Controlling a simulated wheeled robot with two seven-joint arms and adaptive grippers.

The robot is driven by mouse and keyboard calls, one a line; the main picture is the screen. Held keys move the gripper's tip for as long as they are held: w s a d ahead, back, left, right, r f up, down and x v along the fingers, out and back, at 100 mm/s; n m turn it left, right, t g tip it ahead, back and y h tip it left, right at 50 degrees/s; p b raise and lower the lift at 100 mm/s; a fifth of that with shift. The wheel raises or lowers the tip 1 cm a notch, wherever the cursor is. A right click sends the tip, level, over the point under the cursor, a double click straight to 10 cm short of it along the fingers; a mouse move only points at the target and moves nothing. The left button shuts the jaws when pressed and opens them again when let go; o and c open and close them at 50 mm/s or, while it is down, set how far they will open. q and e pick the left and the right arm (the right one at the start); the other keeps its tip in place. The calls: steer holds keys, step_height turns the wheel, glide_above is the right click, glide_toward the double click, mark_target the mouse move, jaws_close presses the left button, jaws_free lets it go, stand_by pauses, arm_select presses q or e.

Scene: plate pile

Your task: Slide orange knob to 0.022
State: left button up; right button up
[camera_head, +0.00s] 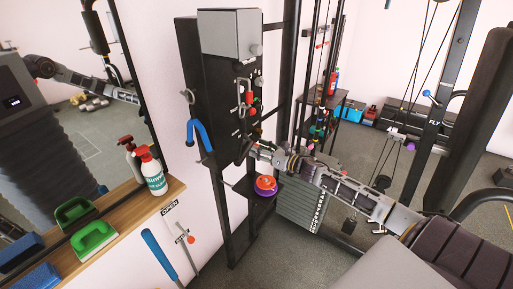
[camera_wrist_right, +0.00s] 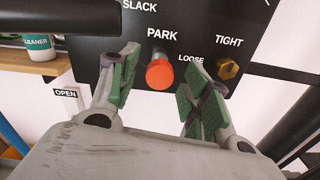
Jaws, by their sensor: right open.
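An orange-red knob (camera_wrist_right: 159,74) sits on a black panel (camera_wrist_right: 205,30), just below the word PARK. SLACK is printed to its upper left, and LOOSE and TIGHT to its right. My right gripper (camera_wrist_right: 161,82) is open, with its green-padded fingers on either side of the knob; whether either finger touches it I cannot tell. In the head view my right gripper (camera_head: 249,150) is at the dark upright rack (camera_head: 208,90), where I cannot make out this knob clearly. My left gripper is not in view.
A brass hex knob (camera_wrist_right: 228,69) is close to the right finger. In the head view, a blue handle (camera_head: 199,134) hangs on the rack and an orange-purple ball (camera_head: 265,186) lies below my right arm. A wooden shelf (camera_head: 130,214) holds a bottle (camera_head: 153,176) and brushes.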

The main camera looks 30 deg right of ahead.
steer(key=shift+x, duration=0.75)
jaws_close()
